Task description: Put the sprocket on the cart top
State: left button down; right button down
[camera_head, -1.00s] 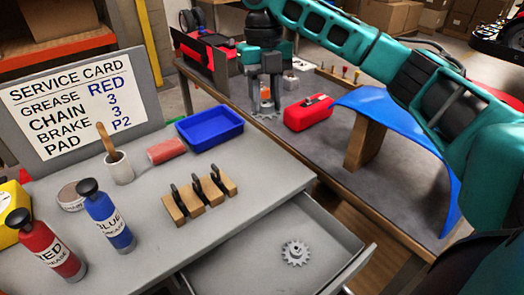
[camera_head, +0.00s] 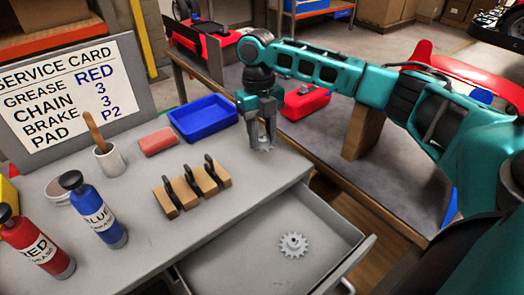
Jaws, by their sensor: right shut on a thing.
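My right gripper (camera_head: 262,134) points down over the back right part of the grey cart top (camera_head: 262,183). It is shut on a small grey sprocket (camera_head: 264,147), which shows only partly between and below the fingers. I cannot tell whether this sprocket touches the cart top or hangs just above it. A second grey toothed sprocket (camera_head: 293,245) lies flat in the open drawer (camera_head: 235,265) of the cart. My left gripper is not in view.
A red box (camera_head: 305,101) sits on the table behind.

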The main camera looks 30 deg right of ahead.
aim_at(262, 162)
notch_tip(262, 162, down, 6)
jog(key=shift+r, duration=0.15)
dwell(0.3)
jog(key=c, duration=0.7)
grip_release()
jog(key=shift+c, duration=0.2)
jog(key=r, duration=0.4)
jog(key=w+r, duration=0.1)
jog(key=r, duration=0.7)
jog(key=shift+w+d, duration=0.1)
jog(key=shift+w, duration=0.15)
